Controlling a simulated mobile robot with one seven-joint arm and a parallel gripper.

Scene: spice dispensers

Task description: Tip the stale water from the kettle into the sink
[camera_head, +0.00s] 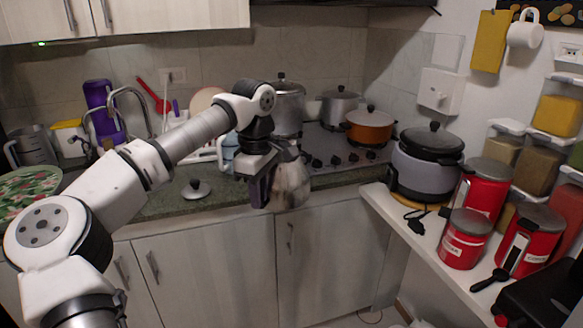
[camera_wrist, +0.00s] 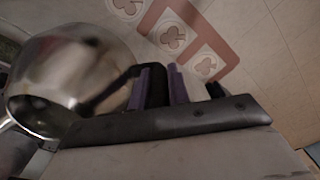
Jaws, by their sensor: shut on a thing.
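The kettle (camera_head: 292,184) is a shiny silver, rounded vessel, held in the air in front of the counter edge and the lower cabinets. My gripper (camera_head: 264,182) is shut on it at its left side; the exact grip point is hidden. In the wrist view the kettle's round metal body (camera_wrist: 75,68) fills the left side, beside the purple-padded fingers of my gripper (camera_wrist: 163,86). A curved metal faucet (camera_head: 130,98) stands at the back left and marks the sink. My arm covers most of the basin. Water inside the kettle cannot be seen.
A pot lid (camera_head: 195,189) lies on the green counter (camera_head: 225,196). Pots, including an orange pot (camera_head: 370,127), stand on the stove at right. A rice cooker (camera_head: 427,165) and red canisters (camera_head: 466,238) fill the right shelf. The floor ahead is clear.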

